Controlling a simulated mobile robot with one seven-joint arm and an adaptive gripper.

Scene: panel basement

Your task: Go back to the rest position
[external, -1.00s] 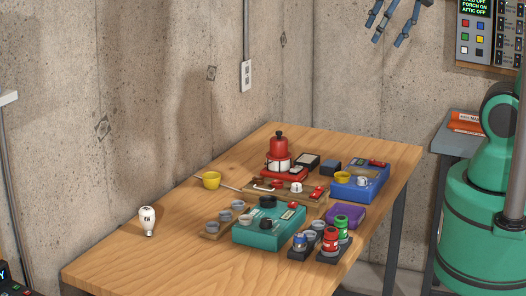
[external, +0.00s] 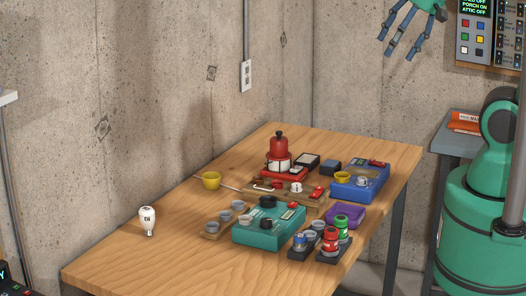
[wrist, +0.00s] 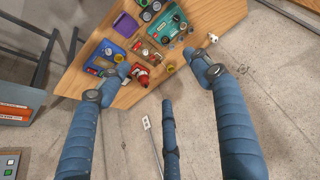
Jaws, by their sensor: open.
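My gripper (external: 408,30) hangs high at the top of the external view, right of the middle, in front of the concrete wall and well above the table. Its blue-grey fingers are spread and empty. In the wrist view the fingers (wrist: 160,80) are wide apart, with nothing between them, and the tabletop lies far beyond them. Most of my arm is outside the external view.
The wooden table (external: 110,262) holds a teal box (external: 262,232), a blue box (external: 350,188), a red-topped device (external: 279,146), a purple box (external: 345,214) and a white bulb (external: 148,220). A control panel (external: 478,35) hangs on the wall near my gripper. A grey side table (external: 450,140) carries books.

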